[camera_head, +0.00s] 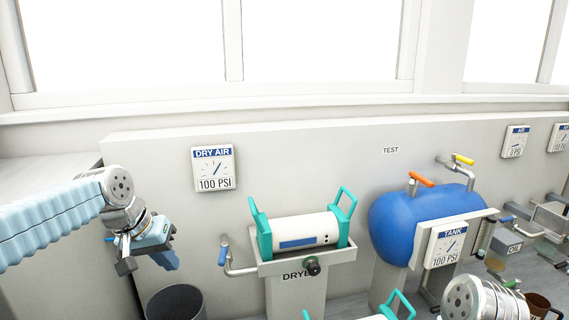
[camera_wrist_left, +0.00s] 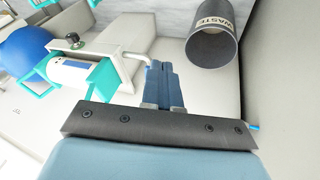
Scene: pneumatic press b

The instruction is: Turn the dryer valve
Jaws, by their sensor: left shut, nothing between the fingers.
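The dryer (camera_head: 298,232) is a white cylinder with teal brackets on a grey stand; it also shows in the left wrist view (camera_wrist_left: 78,74). A bent pipe with a blue lever handle (camera_head: 223,250), the dryer valve, sticks out from the stand's left side. My left gripper (camera_head: 170,262) is shut and empty, to the left of the valve and apart from it. In the left wrist view its closed blue fingers (camera_wrist_left: 160,70) overlap the end of the pipe (camera_wrist_left: 138,62) and hide the lever.
A dark waste bin (camera_head: 176,303) stands on the floor below my left gripper; it shows in the left wrist view (camera_wrist_left: 212,45). A blue tank (camera_head: 415,225) with orange and yellow valve handles stands to the right. A dry air gauge (camera_head: 213,168) hangs on the wall behind.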

